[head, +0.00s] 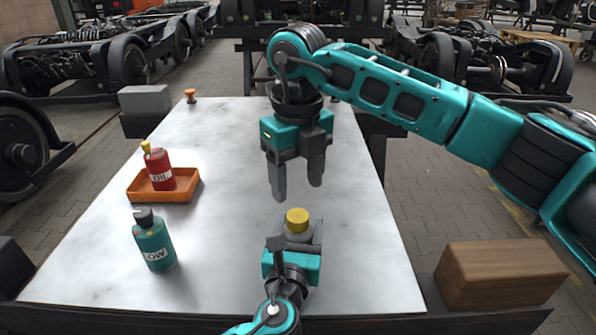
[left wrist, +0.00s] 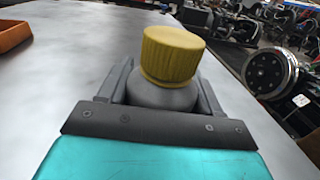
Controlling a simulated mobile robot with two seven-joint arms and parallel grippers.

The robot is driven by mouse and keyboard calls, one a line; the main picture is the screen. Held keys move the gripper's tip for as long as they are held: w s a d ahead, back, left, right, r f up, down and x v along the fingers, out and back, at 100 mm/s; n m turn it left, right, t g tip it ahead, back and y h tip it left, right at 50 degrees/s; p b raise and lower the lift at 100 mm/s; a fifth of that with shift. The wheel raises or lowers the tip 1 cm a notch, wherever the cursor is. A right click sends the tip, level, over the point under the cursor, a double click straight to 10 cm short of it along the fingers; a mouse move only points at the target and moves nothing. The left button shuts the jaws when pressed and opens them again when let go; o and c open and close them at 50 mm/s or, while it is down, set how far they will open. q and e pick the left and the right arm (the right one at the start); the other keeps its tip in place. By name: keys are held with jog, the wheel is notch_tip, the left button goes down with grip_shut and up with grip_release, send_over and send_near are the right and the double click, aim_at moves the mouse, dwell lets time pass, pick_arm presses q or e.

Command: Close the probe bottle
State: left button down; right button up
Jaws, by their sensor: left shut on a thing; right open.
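The probe bottle shows a yellow ribbed cap (head: 297,216) on top of its grey body. In the left wrist view the yellow cap (left wrist: 172,55) sits on the grey bottle (left wrist: 160,95); it looks slightly tilted, and I cannot tell how tight it is. My left gripper (head: 296,240) is shut on the bottle's body, below the cap, near the table's front middle. The lower part of the bottle is hidden by the gripper. My right gripper (head: 296,192) is open and empty, its fingers pointing down, above and just behind the cap.
A red oil bottle (head: 159,170) with a yellow tip stands in an orange tray (head: 183,194) at the left. A teal bottle (head: 154,244) stands nearer. An orange knob (head: 190,95) is at the far left. A wooden block (head: 500,274) lies right of the white table (head: 365,270).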

aim_at(298, 215)
jog(key=n, duration=0.5)
jog(key=shift+r+n, duration=0.2)
jog(key=shift+n, duration=0.2)
jog(key=n, duration=0.5)
jog(key=shift+d+r, duration=0.1)
jog(key=shift+r, duration=0.1)
jog(key=shift+f, duration=0.1)
jog(key=shift+f, duration=3.95)
jog(key=shift+c, duration=0.2)
